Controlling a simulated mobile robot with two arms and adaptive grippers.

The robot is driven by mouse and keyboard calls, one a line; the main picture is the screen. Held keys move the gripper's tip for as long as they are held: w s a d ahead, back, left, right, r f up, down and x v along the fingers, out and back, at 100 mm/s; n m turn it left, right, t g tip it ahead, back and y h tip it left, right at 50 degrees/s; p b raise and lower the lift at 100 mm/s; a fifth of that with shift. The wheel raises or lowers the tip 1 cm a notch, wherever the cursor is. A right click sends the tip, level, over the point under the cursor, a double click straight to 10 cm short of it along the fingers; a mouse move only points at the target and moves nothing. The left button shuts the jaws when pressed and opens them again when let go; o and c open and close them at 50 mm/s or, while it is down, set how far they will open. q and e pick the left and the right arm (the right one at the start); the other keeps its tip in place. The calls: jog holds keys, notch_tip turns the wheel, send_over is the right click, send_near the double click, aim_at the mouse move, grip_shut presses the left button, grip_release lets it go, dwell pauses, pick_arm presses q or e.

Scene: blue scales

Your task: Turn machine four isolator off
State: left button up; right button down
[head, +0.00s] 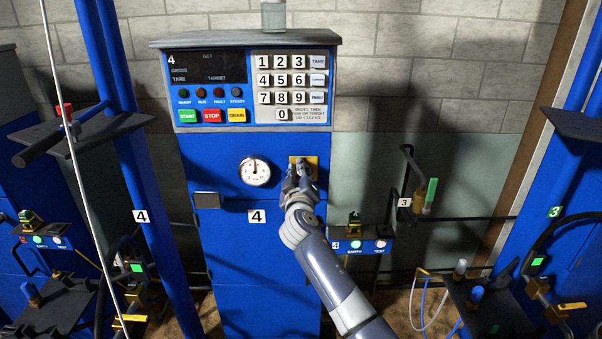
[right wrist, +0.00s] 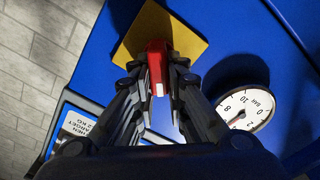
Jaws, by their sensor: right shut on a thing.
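The isolator of machine four has a yellow square plate (head: 314,160) on the blue cabinet (head: 228,240) marked 4. The plate also shows in the right wrist view (right wrist: 190,42), with a red handle (right wrist: 157,60) standing out from it. My right gripper (head: 301,170) is in front of the plate. In the right wrist view its fingers (right wrist: 158,72) are shut on the red handle, one on each side. In the head view the gripper hides the handle. The handle's off or on position cannot be read. My left gripper is not in view.
A white pressure gauge (head: 255,171) sits left of the isolator. Above is a control panel (head: 253,86) with a keypad and a dark display. A small box with lamps (head: 362,246) is at the cabinet's right. Blue posts and black shelves flank both sides.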

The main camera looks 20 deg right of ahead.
jog(key=n, duration=0.4)
jog(key=shift+a+f+n, duration=0.2)
jog(key=shift+f+n, duration=0.1)
jog(key=shift+f, duration=0.05)
jog(key=n, duration=0.2)
jog(key=f+n+p, duration=0.1)
jog(key=n, duration=0.2)
jog(key=shift+a, duration=0.15)
jog(key=shift+n, duration=0.4)
jog(key=c, duration=1.6)
grip_release()
jog(key=shift+w, duration=0.1)
jog(key=v, duration=1.2)
